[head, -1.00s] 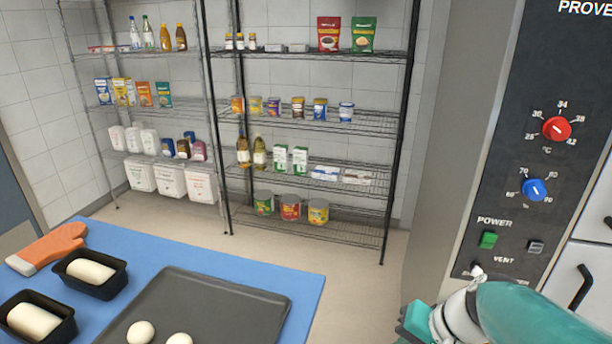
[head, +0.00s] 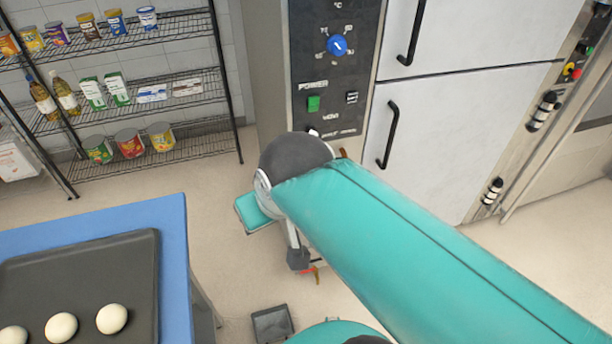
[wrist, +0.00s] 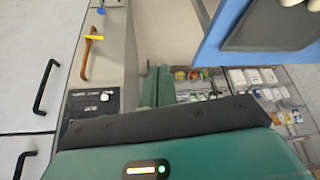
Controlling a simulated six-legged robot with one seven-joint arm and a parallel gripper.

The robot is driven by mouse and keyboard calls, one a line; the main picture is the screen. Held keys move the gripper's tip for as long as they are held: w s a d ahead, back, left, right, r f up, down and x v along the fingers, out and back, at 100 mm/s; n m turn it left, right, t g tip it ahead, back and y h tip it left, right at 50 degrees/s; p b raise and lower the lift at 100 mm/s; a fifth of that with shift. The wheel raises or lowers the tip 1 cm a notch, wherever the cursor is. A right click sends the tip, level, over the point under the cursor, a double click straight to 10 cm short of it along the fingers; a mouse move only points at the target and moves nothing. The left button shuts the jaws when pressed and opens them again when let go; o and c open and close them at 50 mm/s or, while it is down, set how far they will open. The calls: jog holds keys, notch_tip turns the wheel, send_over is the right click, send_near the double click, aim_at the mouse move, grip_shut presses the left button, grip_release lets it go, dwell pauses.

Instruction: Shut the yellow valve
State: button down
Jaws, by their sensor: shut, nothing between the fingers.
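The yellow valve handle (wrist: 94,38) shows at the upper left of the wrist view. In the head view my arm covers most of that spot; a bit of copper-coloured pipe (head: 343,153) shows beside the wrist joint. My gripper (wrist: 158,72) shows in the wrist view as two green fingers close together, with nothing between them. It is apart from the valve, which is to its left in that view. In the head view the fingertips cannot be made out clearly.
The prover panel (head: 330,75) has a blue knob and a green power switch. White doors (head: 465,40) with black handles (head: 390,135) stand right of it. A blue table (head: 172,250) with a dough tray (head: 145,270) is at left. Open floor (head: 220,190) lies between.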

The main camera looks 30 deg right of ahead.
jog(key=w+d+f+m+g+h, duration=0.1)
jog(key=w+d+f+m, duration=0.2)
jog(key=d+f, duration=0.35)
jog(key=w+d+f+m+g+h, duration=0.1)
jog(key=w+d+f+m+g, duration=0.15)
jog(key=d+f, duration=0.4)
jog(key=s+d+f+m+t+y, duration=0.15)
jog(key=d+f+m, duration=0.25)
jog(key=f, duration=0.6)
jog(key=d+f+m+t+y, duration=0.1)
jog(key=d+f+m+y, duration=0.2)
jog(key=f, duration=0.7)
jog(key=w+d+r+m+t+h, duration=0.2)
jog(key=d+r+m+t+h, duration=0.15)
jog(key=d+m+t, duration=0.55)
jog(key=w+f+g, duration=0.2)
jog(key=w+f, duration=0.6)
jog(key=w, duration=0.3)
jog(key=shift+w+f+m, duration=0.3)
jog(key=shift+m, duration=0.15)
jog(key=shift+d, duration=0.1)
